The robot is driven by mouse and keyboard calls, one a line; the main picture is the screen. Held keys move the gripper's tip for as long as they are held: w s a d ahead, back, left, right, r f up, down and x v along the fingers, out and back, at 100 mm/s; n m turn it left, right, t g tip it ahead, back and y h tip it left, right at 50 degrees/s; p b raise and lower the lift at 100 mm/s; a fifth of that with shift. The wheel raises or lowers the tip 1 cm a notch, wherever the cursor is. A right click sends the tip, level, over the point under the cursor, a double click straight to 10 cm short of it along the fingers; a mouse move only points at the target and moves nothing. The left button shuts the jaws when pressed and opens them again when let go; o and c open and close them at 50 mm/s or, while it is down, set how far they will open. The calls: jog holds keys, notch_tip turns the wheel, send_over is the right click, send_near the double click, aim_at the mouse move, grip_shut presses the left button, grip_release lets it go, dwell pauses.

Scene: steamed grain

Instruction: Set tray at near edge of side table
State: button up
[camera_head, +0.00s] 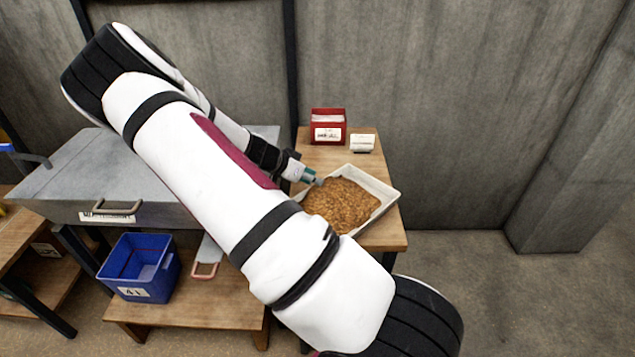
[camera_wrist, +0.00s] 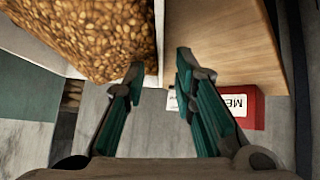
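The tray (camera_head: 386,203) is a shallow white pan filled with brown grain (camera_head: 340,205). It sits on or just above the wooden side table (camera_head: 388,236), turned at an angle, with its right corner near the table's right edge. My arm hides its left and near-left parts. My gripper (camera_head: 316,181) is at the tray's back-left side. In the wrist view, my gripper (camera_wrist: 160,62) has its teal fingers apart, one on the grain side and one on the outer side of the tray's white wall (camera_wrist: 159,25). Gaps show beside the wall.
A red box (camera_head: 328,127) and a small white card holder (camera_head: 362,143) stand at the table's back. A grey metal steamer-like unit (camera_head: 60,185) is at left. A blue bin (camera_head: 140,268) sits on a low wooden bench (camera_head: 210,313). Floor at right is clear.

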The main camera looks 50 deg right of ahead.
jog(key=s+a+r+n+t+y, duration=0.2)
jog(key=s+a+r+n+y, duration=0.15)
jog(key=a+r, duration=0.75)
jog(key=s+a+r+n+t+y, duration=0.25)
jog(key=a+r+n+y, duration=0.2)
jog(key=a+r, duration=0.65)
jog(key=s+a+r+n+t, duration=0.1)
jog(key=s+a+r+n, duration=0.2)
jog(key=s+a+n, duration=0.2)
jog(key=s+a+r+n+t+y, duration=0.1)
jog(key=s+a+r+n, duration=0.2)
jog(key=s+a+n, duration=0.2)
jog(key=s+a, duration=0.2)
jog(key=s, duration=0.2)
jog(key=shift+s+r+n+t+b, duration=0.2)
jog(key=shift+r+n+t+b, duration=0.1)
jog(key=shift+t, duration=0.05)
